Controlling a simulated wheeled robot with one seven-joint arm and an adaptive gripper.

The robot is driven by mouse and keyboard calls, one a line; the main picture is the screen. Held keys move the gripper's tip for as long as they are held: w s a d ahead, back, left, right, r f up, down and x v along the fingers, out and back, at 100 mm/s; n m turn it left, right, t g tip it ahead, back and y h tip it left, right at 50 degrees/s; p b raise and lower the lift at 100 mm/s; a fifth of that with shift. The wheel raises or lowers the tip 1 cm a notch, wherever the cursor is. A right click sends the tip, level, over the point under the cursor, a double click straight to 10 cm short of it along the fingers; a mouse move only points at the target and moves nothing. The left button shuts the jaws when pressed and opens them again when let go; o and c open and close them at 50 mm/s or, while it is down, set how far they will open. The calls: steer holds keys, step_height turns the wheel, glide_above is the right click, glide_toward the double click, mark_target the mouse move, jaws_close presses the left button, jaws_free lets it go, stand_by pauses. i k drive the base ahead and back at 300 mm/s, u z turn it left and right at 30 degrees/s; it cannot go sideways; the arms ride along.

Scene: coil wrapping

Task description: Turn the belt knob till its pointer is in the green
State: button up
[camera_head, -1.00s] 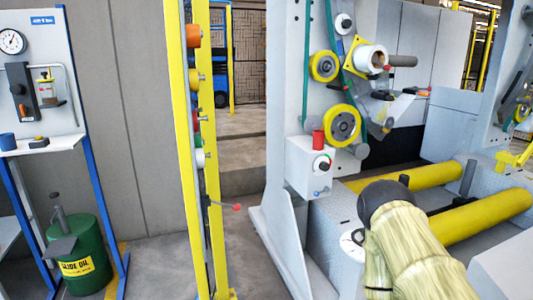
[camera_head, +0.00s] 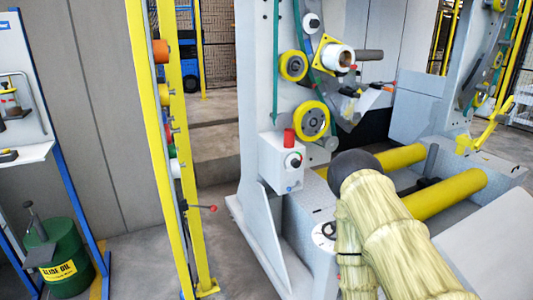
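A black knob (camera_head: 293,161) sits on the front of a light grey box (camera_head: 268,166) on the wrapping machine's upright. A ring with red and green marks surrounds it. The knob is too small here to tell where its pointer stands. I take it for the belt knob, but I can read no label. My padded arm (camera_head: 385,225) reaches up from the bottom right, and its dark rounded joint is right of the box, apart from the knob in the picture. My gripper does not show.
A red cylinder (camera_head: 289,138) stands on the box. Yellow-rimmed wheels (camera_head: 312,122) are above it. Yellow rollers (camera_head: 445,194) lie behind my arm. A yellow post (camera_head: 187,150) with a red-tipped lever stands left of the machine. A green oil drum (camera_head: 58,258) is at far left.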

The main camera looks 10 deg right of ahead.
mark_target(295, 162)
steer(key=i, duration=1)
steer(key=u, duration=0.5)
